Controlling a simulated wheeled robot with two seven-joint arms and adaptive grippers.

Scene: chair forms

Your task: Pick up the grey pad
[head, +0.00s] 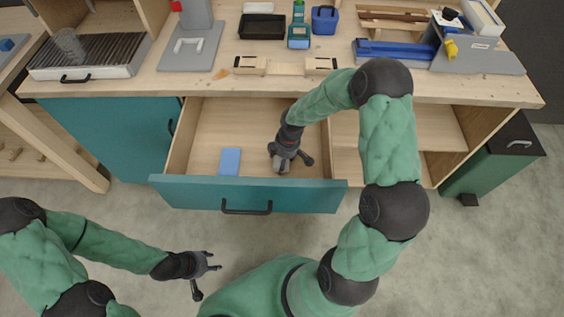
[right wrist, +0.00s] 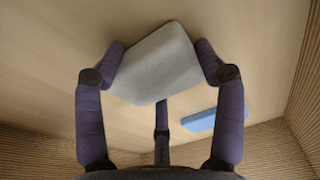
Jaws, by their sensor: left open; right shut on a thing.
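The grey pad (right wrist: 158,65) is between the fingers of my right gripper (right wrist: 160,75) in the right wrist view, close to the wooden drawer floor. My right gripper (head: 289,158) is inside the open drawer (head: 258,193), toward its right side, and is shut on the pad. In the head view only a small grey part of the pad (head: 281,167) shows beneath the gripper. I cannot tell whether the pad touches the drawer floor. My left gripper (head: 205,276) is open and empty, in front of the workbench at the lower left.
A blue pad (head: 230,161) lies in the drawer left of my right gripper; it also shows in the right wrist view (right wrist: 200,120). The drawer walls surround the gripper. The workbench top (head: 215,88) overhangs the drawer's back. An open shelf (head: 400,130) is to the right.

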